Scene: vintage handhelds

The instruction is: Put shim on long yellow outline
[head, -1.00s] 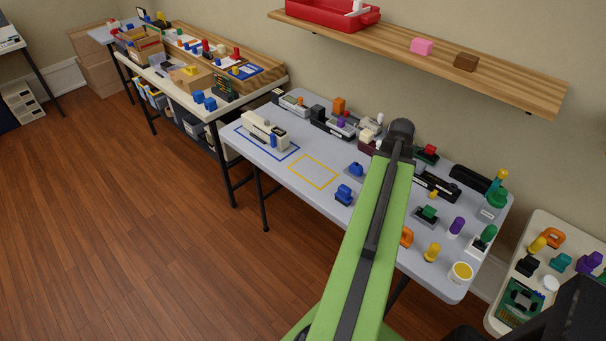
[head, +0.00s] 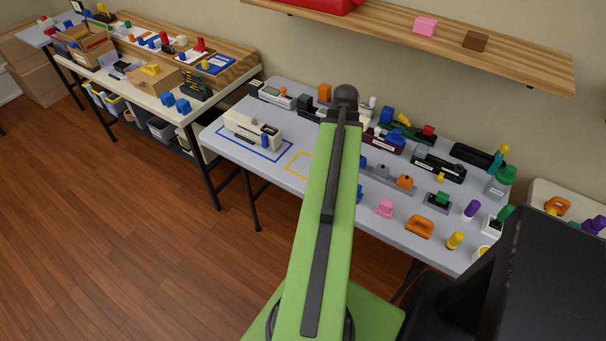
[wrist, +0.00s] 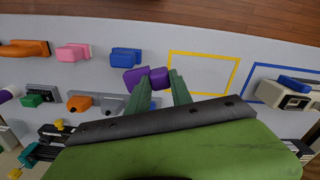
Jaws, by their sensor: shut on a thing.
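My gripper (wrist: 158,77) shows in the wrist view with its green fingers shut on a purple piece (wrist: 147,79), over the grey table. I cannot tell from its look whether this piece is the shim; its lower part is hard to make out. The yellow outline (wrist: 203,91) lies empty on the table, to the right of and beyond the fingers. In the head view the yellow outline (head: 291,164) is partly hidden behind my green arm, and my gripper is hidden too.
A blue outline (head: 226,144) beside the yellow one holds a cream device (head: 250,128) with a blue knob. A blue block (wrist: 126,56), a pink block (wrist: 73,53) and an orange handle (wrist: 25,48) stand left of the yellow outline. Several devices line the table's wall side.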

